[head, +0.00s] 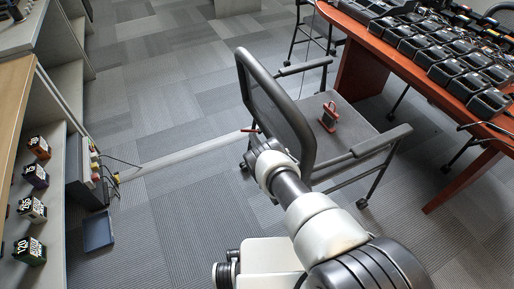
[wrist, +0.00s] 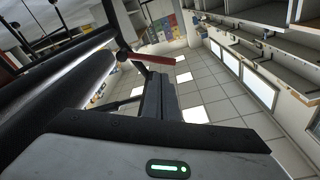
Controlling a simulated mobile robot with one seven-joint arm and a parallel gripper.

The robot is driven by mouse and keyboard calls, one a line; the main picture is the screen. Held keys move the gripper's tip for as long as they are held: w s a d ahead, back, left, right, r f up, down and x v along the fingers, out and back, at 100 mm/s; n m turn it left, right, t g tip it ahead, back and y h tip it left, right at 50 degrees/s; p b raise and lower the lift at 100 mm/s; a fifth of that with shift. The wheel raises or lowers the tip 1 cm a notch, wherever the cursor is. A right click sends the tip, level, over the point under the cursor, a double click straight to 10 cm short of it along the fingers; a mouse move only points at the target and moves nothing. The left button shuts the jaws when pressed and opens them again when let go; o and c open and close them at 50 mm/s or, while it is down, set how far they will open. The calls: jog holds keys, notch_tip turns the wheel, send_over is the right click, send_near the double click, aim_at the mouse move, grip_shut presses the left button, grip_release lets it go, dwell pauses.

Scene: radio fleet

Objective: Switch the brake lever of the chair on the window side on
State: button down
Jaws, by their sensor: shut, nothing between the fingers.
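A black mesh-backed chair (head: 268,95) stands in the middle of the head view, its grey seat facing right. A small red lever (head: 252,130) shows at the left edge of its backrest. The red lever (wrist: 155,59) also shows in the wrist view, just beyond my fingers; I cannot tell whether they touch it. My gripper (wrist: 158,92) is shut and empty. In the head view my own arm mostly hides it, behind the backrest. No window shows clearly.
A reddish table (head: 440,75) with rows of black radio chargers (head: 455,72) is at right. A shelf with small labelled boxes (head: 34,175) is at left. A blue tray (head: 98,231) lies on the floor. Carpet (head: 165,150) between shelf and chair is mostly clear.

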jog(key=shift+b+x, duration=0.55)
jog(key=shift+x, duration=1.75)
jog(key=shift+s+a+f, duration=0.15)
jog(key=shift+a+f, duration=0.05)
jog(key=shift+f, duration=0.2)
jog(key=shift+s+a+f, duration=0.1)
jog(key=shift+a+f, duration=0.1)
jog(key=shift+f, duration=0.5)
jog(key=shift+s+a+f, duration=0.1)
jog(key=shift+a+f, duration=0.1)
jog(key=shift+f, duration=0.55)
jog(key=shift+s+a+f, duration=0.1)
jog(key=shift+a+f, duration=0.1)
jog(key=shift+f, duration=0.5)
